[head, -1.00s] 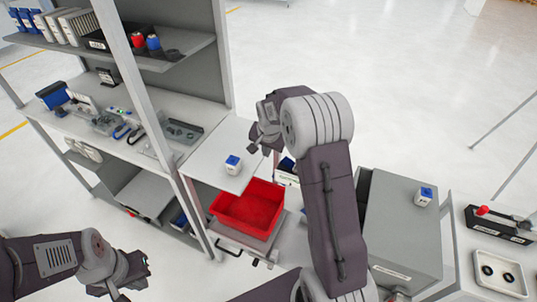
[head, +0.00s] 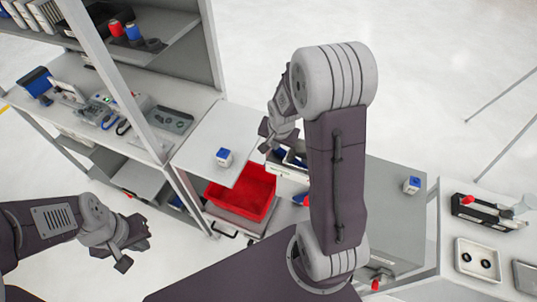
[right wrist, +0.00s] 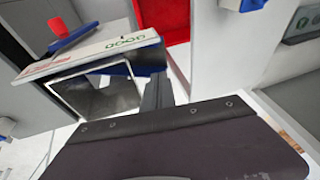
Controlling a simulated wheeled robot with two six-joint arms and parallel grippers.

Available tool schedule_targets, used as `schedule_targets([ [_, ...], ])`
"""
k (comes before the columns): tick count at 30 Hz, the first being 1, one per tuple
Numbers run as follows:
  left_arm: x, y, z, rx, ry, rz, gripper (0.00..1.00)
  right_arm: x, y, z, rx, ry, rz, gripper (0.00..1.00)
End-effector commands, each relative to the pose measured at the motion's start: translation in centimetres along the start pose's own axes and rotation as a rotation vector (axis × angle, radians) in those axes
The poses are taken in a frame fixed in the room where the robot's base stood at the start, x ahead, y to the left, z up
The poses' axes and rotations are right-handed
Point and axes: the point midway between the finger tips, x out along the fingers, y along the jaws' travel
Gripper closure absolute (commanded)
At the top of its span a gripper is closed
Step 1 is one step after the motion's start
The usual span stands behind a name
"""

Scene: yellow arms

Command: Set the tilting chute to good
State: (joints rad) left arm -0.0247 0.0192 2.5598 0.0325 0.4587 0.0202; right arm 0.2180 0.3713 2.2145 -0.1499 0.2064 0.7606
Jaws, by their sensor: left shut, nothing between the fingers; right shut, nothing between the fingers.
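The tilting chute (head: 287,172) shows in the head view as a white-fronted, blue-trimmed unit, partly hidden behind my right arm. In the right wrist view its white top plate (right wrist: 98,50) carries green lettering that reads GOOD and reddish lettering at the other end. A red knob (right wrist: 62,22) on a blue lever (right wrist: 76,38) stands at the reddish-lettered end. A dark opening (right wrist: 100,95) lies below the plate. My right gripper (head: 268,140) is shut and empty, beside the chute in the head view; contact cannot be told. My left gripper (head: 136,254) is shut and empty, low at left.
A red bin (head: 242,192) stands beside the chute. A white-and-blue cube (head: 224,157) is on the pale table (head: 208,135); another (head: 411,185) is on the grey surface at right. Shelving (head: 85,60) stands at left. A tray with two dark rings (head: 479,262) is at far right.

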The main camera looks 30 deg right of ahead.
Motion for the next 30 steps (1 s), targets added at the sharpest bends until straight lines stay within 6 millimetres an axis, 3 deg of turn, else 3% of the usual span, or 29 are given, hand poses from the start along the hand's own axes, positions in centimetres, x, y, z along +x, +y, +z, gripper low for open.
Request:
schedule_targets([
  [9,2.0,0.0,0.2,0.0,0.0,0.0,1.0,7.5,0.1,0.2,-0.001,-0.003,0.001,1.0],
  [15,4.1,-0.1,0.4,0.0,0.0,0.0,1.0,10.9,-0.7,0.8,-0.004,-0.001,-0.001,1.0],
  [21,4.7,-0.1,0.5,0.0,0.0,0.0,1.0,12.0,-1.3,1.1,-0.003,-0.001,0.0,1.0],
  [30,4.7,-0.1,0.5,0.0,0.0,0.0,1.0,12.0,-1.4,1.1,-0.001,-0.001,0.0,1.0],
])
